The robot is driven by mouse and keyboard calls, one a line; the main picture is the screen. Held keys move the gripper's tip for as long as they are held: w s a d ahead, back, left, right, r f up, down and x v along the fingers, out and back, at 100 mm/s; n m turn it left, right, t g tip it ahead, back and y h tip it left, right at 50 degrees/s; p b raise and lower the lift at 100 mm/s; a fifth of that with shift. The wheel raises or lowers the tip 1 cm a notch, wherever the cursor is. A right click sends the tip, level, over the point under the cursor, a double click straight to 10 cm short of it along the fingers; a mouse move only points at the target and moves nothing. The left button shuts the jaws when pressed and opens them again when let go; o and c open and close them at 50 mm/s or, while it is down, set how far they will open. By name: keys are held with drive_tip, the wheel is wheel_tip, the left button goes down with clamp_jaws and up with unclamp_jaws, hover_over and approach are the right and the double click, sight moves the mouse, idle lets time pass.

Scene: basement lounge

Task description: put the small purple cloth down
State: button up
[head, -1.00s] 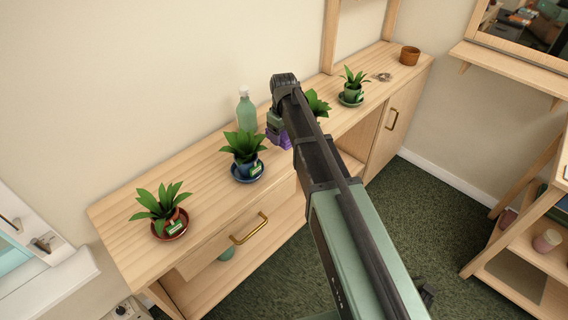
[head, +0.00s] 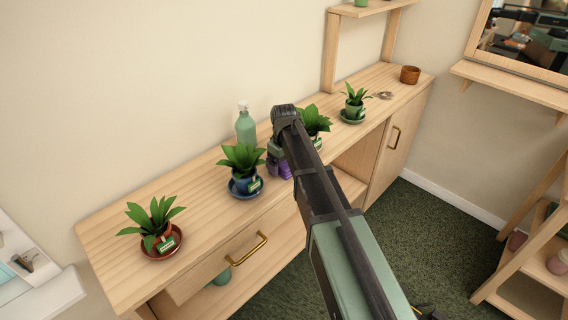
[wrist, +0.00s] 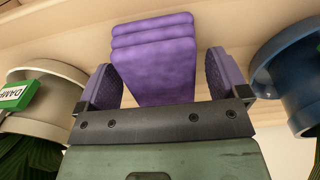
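The small purple cloth (head: 284,170) is a folded stack of several layers. In the head view it shows partly behind my arm, at the cabinet top (head: 205,178) between two potted plants. In the wrist view the cloth (wrist: 155,55) stands between the two purple-padded fingers of my gripper (wrist: 170,85). A gap shows between the cloth and each finger, so the gripper looks open around it. The cloth seems to rest on the wood. Its underside contact is hard to see. In the head view my gripper (head: 276,158) is low over the cabinet top.
A blue-potted plant (head: 242,168) stands just left of the gripper, and a pale-potted plant (head: 314,118) just right, partly behind my arm. A green bottle (head: 246,127) is behind. Farther along are a green-potted plant (head: 354,102) and a brown pot (head: 410,75).

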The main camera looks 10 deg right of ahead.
wheel_tip(320, 180, up, 13)
drive_tip(key=p, duration=1.3)
drive_tip(key=s+m, duration=0.6)
drive_tip(key=s, duration=1.8)
drive_tip(key=shift+a+f+b, duration=0.15)
drive_tip(key=shift+f+b, duration=0.2)
drive_tip(key=shift+o, duration=0.5)
